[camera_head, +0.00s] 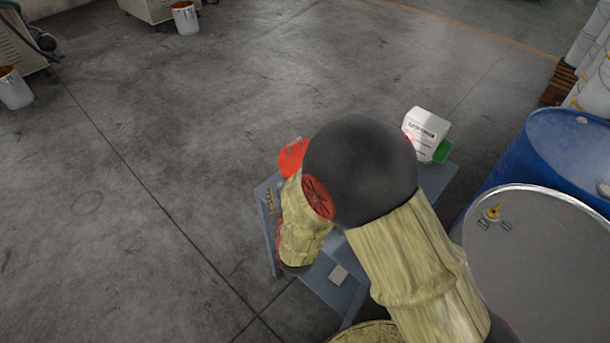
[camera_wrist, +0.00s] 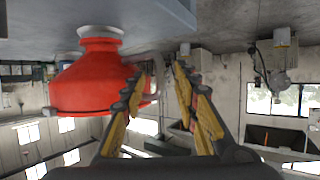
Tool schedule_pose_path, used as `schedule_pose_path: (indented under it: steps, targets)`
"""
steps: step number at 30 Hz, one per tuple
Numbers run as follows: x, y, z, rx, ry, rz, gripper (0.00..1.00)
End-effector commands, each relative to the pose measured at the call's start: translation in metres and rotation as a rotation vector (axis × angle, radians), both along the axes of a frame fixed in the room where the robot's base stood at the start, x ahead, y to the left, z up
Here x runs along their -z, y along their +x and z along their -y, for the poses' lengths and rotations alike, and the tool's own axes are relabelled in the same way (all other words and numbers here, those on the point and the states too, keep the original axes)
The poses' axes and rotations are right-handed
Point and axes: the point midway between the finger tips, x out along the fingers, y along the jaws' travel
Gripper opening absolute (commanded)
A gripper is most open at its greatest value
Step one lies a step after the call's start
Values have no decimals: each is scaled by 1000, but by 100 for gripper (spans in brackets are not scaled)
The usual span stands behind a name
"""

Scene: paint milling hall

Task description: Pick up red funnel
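The red funnel (camera_head: 292,157) stands at the far left edge of a blue-grey table (camera_head: 325,287), partly hidden by my arm. In the wrist view, which appears upside down, the red funnel (camera_wrist: 88,82) fills the left side. Its narrow end points toward the table surface (camera_wrist: 150,14), by a pale round piece (camera_wrist: 100,32). My gripper (camera_wrist: 157,80) is open, its yellow-padded fingers apart.
A white box (camera_head: 425,130) and a green item (camera_head: 443,151) are at the table's far right. A small grey block (camera_head: 338,275) lies on the near part. Blue drum (camera_head: 560,150) and a grey drum lid (camera_head: 545,265) stand close on the right. Floor left is clear.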

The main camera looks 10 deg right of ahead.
Motion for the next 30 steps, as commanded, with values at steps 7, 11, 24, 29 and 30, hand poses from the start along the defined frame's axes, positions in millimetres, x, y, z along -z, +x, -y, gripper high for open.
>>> schedule_pose_path:
  steps: [7,11,24,29,30]
  targets:
    - [9,23,0,1,0,4,30]
    - [13,31,0,1,0,4,30]
    - [28,70,0,1,0,3,30]
    - [28,70,0,0,0,3,27]
    - [28,70,0,0,0,3,25]
